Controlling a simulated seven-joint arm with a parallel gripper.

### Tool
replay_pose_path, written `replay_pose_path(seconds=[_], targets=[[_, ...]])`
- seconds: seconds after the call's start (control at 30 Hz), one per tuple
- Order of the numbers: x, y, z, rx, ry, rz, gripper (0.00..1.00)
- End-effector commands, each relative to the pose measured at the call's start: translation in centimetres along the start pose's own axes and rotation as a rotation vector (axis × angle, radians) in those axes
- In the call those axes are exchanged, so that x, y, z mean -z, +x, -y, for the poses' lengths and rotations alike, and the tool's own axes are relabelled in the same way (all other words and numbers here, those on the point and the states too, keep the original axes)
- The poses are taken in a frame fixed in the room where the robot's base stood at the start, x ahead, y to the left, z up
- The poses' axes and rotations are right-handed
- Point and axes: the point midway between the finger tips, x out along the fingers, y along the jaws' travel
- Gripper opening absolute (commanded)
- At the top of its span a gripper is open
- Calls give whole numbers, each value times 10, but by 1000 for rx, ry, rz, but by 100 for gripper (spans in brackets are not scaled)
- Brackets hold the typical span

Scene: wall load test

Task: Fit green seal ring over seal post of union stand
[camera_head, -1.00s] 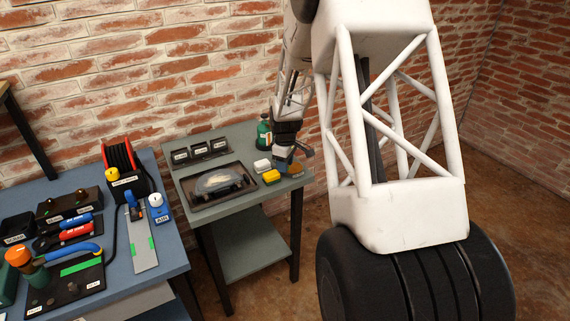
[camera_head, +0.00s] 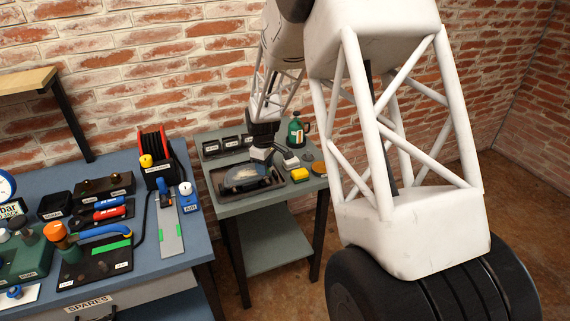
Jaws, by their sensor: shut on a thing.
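My gripper (camera_head: 261,156) hangs above the grey side table, near the back right of the dark tray. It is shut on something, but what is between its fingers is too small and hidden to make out. I cannot make out the green seal ring in this view. A green block with round posts (camera_head: 18,259) stands at the far left edge of the blue bench, partly cut off. I cannot tell whether it is the union stand or which post is the seal post.
The dark tray (camera_head: 217,190) on the side table holds a grey lump. The blue bench (camera_head: 186,258) is crowded with tools and a red cable reel (camera_head: 152,146).

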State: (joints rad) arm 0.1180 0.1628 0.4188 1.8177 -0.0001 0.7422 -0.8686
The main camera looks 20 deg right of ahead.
Motion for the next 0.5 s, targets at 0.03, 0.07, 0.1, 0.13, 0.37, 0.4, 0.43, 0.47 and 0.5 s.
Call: replay_pose_path(seconds=[0.03, 0.07, 0.1, 0.13, 0.37, 0.4, 0.43, 0.47, 0.5], targets=[[11, -1, 10, 0, -13, 0, 15], [17, -1, 15, 0, -18, 0, 15], [24, -2, 22, 0, -26, 0, 15], [30, -2, 27, 0, -30, 0, 15], [71, -5, 70, 0, -71, 0, 15], [77, -5, 77, 0, -78, 0, 15], [82, -6, 83, 0, -84, 0, 15], [87, -6, 89, 0, -89, 0, 15], [93, -6, 97, 0, -95, 0, 15]])
